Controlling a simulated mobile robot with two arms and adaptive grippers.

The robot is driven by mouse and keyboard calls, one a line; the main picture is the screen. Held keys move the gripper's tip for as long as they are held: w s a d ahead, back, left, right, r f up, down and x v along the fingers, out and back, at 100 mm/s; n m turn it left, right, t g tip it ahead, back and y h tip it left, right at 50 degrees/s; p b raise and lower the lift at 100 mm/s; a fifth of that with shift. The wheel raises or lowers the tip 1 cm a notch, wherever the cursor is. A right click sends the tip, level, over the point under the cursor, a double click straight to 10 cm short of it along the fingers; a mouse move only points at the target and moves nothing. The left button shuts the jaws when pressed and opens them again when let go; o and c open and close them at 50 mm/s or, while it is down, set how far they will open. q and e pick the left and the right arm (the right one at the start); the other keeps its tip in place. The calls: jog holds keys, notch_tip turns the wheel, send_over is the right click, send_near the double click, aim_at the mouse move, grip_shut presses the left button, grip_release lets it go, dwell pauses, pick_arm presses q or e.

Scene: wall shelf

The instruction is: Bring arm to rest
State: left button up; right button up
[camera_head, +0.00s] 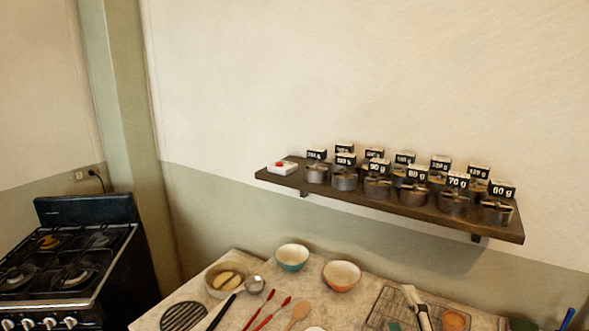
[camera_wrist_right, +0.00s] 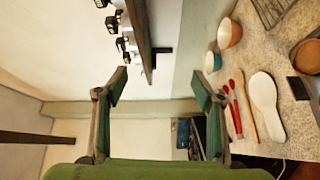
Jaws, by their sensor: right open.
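My right gripper (camera_wrist_right: 159,86) shows in the right wrist view. Its two dark green-padded fingers stand wide apart, with nothing between them. Past the fingers are pale wall and the dark underside of the wall shelf, and the counter lies to the right. In the head view I cannot clearly make out this gripper among the items at the bottom right. My left gripper is in neither view.
The wall shelf (camera_head: 399,209) holds several metal pots with gram labels and a white box with a red button (camera_head: 282,167). Below, the counter (camera_head: 175,297) carries a teal bowl (camera_head: 292,258), an orange bowl (camera_head: 341,275), a wire rack (camera_head: 392,307) and utensils. A black stove (camera_head: 70,265) stands left.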

jog(key=s+d+f+m+g+h, duration=0.1)
jog(key=s+d+f+m+g, duration=0.1)
jog(key=s+f+m+g, duration=0.45)
jog(key=s+d+f+m+g+h, duration=0.1)
jog(key=s+d+f+m+g, duration=0.15)
jog(key=f, duration=0.75)
jog(key=s+a+f+m+g+y, duration=0.1)
jog(key=s+a+f+m+g, duration=0.15)
jog(key=s+f, duration=0.4)
jog(key=s+a+f+m+g+y, duration=0.1)
jog(key=s+a+f+m+g, duration=0.2)
jog(key=s, duration=0.7)
notch_tip(320, 180, down, 32)
jog(key=s+d+g+b, duration=0.1)
jog(key=g+b, duration=0.1)
jog(key=b, duration=0.4)
jog(key=s+d+f+b, duration=0.3)
jog(key=s+f+b, duration=0.1)
jog(key=s+f, duration=1.3)
notch_tip(320, 180, down, 3)
jog(key=shift+s+f+g, duration=0.15)
jog(key=shift+s+g, duration=0.1)
jog(key=shift+g, duration=0.1)
